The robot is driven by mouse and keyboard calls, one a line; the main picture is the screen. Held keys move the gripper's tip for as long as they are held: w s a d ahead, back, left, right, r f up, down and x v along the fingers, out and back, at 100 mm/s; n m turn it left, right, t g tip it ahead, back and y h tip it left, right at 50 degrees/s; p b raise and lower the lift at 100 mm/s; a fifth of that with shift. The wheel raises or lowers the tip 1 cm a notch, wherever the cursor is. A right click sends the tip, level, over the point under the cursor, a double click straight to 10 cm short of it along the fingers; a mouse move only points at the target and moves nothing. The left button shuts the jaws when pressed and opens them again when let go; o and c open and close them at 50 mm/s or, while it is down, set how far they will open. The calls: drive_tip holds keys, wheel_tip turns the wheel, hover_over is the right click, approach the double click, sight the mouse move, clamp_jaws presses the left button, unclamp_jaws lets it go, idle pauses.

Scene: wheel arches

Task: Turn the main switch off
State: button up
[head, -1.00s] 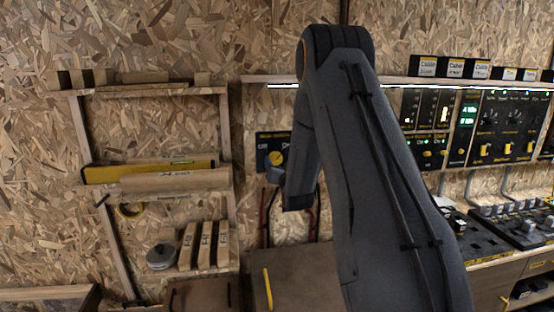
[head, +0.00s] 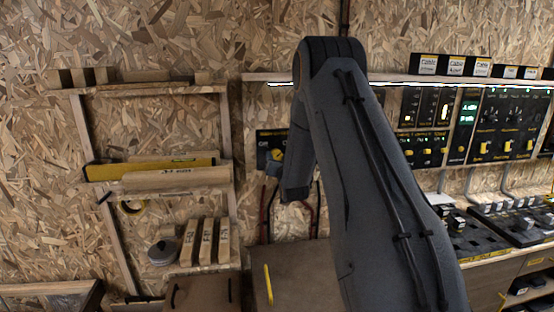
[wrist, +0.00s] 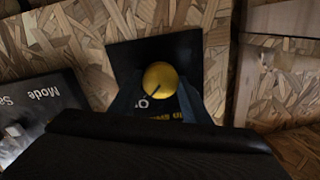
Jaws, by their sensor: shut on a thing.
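The main switch is a round yellow knob (wrist: 163,74) on a black square wall panel (wrist: 125,55). In the wrist view a dark pointer line on the knob points to the lower left, and part of its lettering is hidden by my gripper. My gripper (wrist: 160,84) is shut on the knob, one finger on each side. In the head view the panel (head: 264,136) hangs on the chipboard wall under the lit shelf, and my gripper (head: 274,164) covers much of the knob and the panel's right side.
A panel marked "Mode" (wrist: 42,105) is at the left of the wrist view. In the head view, a wooden rack (head: 231,215) stands left of the switch and control panels (head: 505,125) are at right. Red and black cables hang below the switch.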

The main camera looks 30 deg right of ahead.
drive_tip(key=shift+n+b, duration=0.35)
drive_tip(key=shift+n, duration=0.05)
drive_tip(key=n+b, duration=0.3)
drive_tip(key=shift+n, duration=0.3)
drive_tip(key=n+b, duration=0.3)
drive_tip(key=n, duration=0.1)
drive_tip(key=shift+b, duration=0.4)
drive_tip(key=n+b, duration=0.4)
drive_tip(key=n, duration=0.1)
drive_tip(key=shift+a+n, duration=0.1)
drive_tip(key=shift+n, duration=0.2)
drive_tip(key=shift+n+b, duration=1.3)
drive_tip(key=shift+n, duration=0.5)
drive_tip(key=o, duration=1)
drive_tip(key=shift+a, duration=0.1)
drive_tip(key=shift+o, duration=0.2)
drive_tip(key=shift+s, duration=0.1)
